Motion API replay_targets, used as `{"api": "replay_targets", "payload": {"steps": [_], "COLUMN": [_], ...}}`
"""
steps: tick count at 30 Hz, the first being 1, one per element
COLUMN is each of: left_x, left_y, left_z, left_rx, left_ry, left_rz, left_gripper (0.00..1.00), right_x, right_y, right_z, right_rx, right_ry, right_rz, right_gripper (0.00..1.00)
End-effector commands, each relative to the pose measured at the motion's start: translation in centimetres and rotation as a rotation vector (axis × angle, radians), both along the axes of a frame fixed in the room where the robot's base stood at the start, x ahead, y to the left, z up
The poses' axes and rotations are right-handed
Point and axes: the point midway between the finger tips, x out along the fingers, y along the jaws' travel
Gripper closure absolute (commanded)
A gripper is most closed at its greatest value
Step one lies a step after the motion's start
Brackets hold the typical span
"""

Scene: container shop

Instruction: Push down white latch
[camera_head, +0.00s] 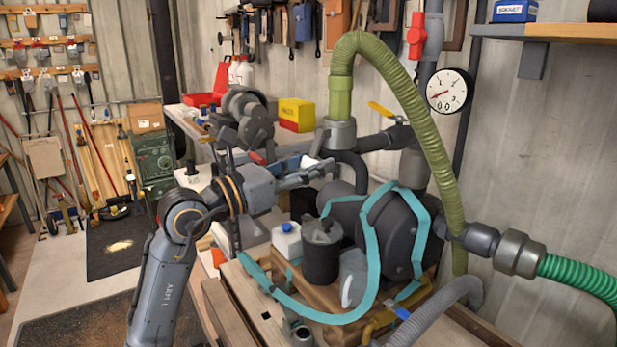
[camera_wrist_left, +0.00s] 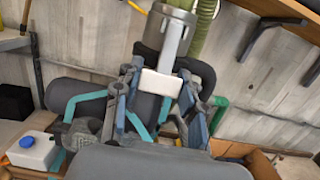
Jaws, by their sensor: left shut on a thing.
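The white latch (camera_wrist_left: 161,83) shows in the left wrist view as a small white block below a grey metal pipe fitting (camera_wrist_left: 166,38). My left gripper (camera_wrist_left: 162,92) has one finger on each side of it and is shut on it. In the head view my left gripper (camera_head: 322,171) reaches in from the left, just below the grey fitting (camera_head: 340,133) at the foot of the green hose. There the latch is mostly hidden by the fingers. My right gripper is not in view.
A dark pump (camera_head: 393,235) wrapped in teal strap stands under the gripper. Beside it are a dark canister (camera_head: 321,252) and a white bottle with a blue cap (camera_head: 287,241). The ribbed green hose (camera_head: 415,105) arches above. A round gauge (camera_head: 449,90) hangs on the right.

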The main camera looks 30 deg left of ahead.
Motion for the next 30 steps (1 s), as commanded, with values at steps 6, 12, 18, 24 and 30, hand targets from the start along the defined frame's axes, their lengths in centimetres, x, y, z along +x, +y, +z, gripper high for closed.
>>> {"api": "replay_targets", "payload": {"steps": [6,12,18,24,30], "left_x": [0.1,0.1,0.0,-0.2,-2.4], "left_y": [0.0,0.0,0.0,0.1,1.1], "left_z": [0.0,0.0,0.0,-0.1,-0.5], "left_rx": [-0.004,-0.005,-0.003,-0.004,-0.002], "left_ry": [-0.004,-0.004,-0.003,-0.003,0.0], "left_rz": [-0.001,-0.001,-0.001,-0.001,0.001], "left_gripper": [0.91,0.42,0.36,0.36,0.36], "right_x": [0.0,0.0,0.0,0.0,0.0], "right_y": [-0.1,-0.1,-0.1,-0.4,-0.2], "right_z": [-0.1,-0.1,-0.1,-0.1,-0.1], "right_rx": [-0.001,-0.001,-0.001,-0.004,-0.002], "right_ry": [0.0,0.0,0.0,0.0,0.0], "right_rz": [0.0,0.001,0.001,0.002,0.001], "right_gripper": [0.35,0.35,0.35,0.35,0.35]}}
